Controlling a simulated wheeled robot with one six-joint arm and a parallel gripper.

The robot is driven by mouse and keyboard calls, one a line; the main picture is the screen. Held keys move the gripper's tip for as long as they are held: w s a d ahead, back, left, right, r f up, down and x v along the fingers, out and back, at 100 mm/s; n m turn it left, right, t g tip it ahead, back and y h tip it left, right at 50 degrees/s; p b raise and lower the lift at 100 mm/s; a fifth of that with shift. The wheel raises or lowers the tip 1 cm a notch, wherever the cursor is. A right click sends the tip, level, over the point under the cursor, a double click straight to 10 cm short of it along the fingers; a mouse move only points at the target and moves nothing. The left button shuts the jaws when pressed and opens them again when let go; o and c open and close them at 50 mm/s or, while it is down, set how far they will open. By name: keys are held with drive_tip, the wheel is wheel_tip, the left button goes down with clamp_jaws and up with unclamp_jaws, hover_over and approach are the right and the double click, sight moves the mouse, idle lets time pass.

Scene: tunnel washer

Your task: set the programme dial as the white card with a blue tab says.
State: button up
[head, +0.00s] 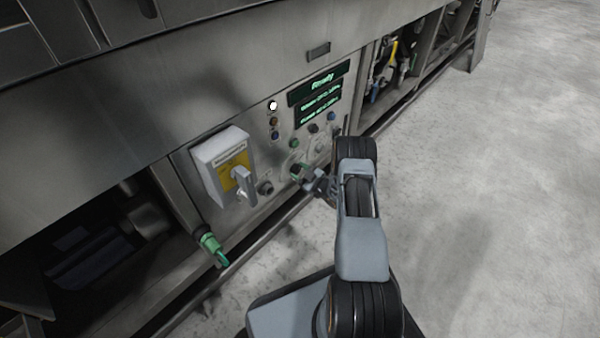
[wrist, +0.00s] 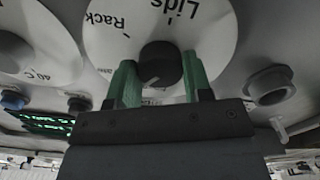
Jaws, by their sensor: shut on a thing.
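The programme dial shows in the wrist view as a dark round knob (wrist: 160,65) on a white disc (wrist: 215,38). The words "Rack" and "Lids" are printed on the disc, upside down in this view; other labels are cut off or too small to read. A pale mark on the knob slants to the lower left. My gripper (wrist: 158,76) has its green fingers on either side of the knob, shut on it. In the head view my gripper (head: 304,174) is at the lower part of the control panel, largely hiding the knob. I see no white card with a blue tab.
The panel (head: 283,150) has a lit display (head: 320,84) reading "Ready", with several buttons below. A grey switch box with a yellow plate (head: 235,170) stands to the left. Another white disc marked "40°C" (wrist: 40,60) is beside the dial. Open floor lies right.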

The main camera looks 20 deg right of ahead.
drive_tip(key=m, duration=1.4)
drive_tip(key=shift+r+m, duration=0.1)
drive_tip(key=shift+m, duration=0.3)
drive_tip(key=m, duration=0.3)
drive_tip(key=shift+p, duration=0.35)
drive_tip(key=m, duration=0.7)
drive_tip(key=shift+d+m+p, duration=0.1)
drive_tip(key=shift+m+p, duration=0.2)
drive_tip(key=shift+p, duration=0.05)
drive_tip(key=shift+m, duration=1.9)
